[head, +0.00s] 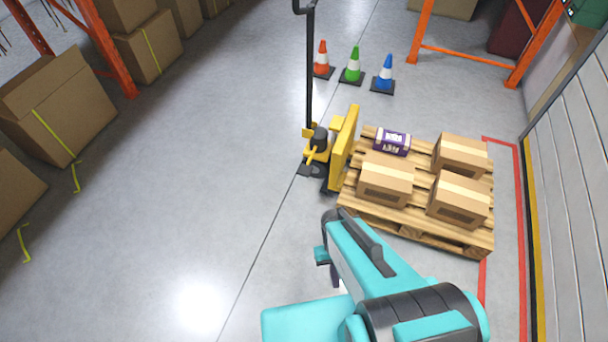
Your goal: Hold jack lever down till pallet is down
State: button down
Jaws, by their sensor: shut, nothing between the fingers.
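A yellow pallet jack (344,150) stands left of the wooden pallet (415,228), at its end. The jack's tall black handle (309,75) is upright. A small yellow lever (311,157) sticks out low by the handle's base. The pallet carries three cardboard boxes and a purple package; I cannot tell how far it is off the floor. My gripper (335,279) is at the lower middle, in front of the pallet and apart from both jack and lever. Its small dark fingers look shut and empty, partly hidden by my teal arm.
Orange (322,60), green (353,66) and blue (387,74) cones stand behind the jack. Cardboard boxes (60,105) and orange rack posts line the left. A red floor line (523,230) and a pale wall bound the right. The floor left of the jack is clear.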

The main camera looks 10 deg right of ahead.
aim_at(304, 170)
jog(key=z, duration=0.65)
jog(key=k, duration=0.2)
jog(key=u, duration=2.15)
jog(key=i, duration=1.65)
jog(key=z, duration=0.2)
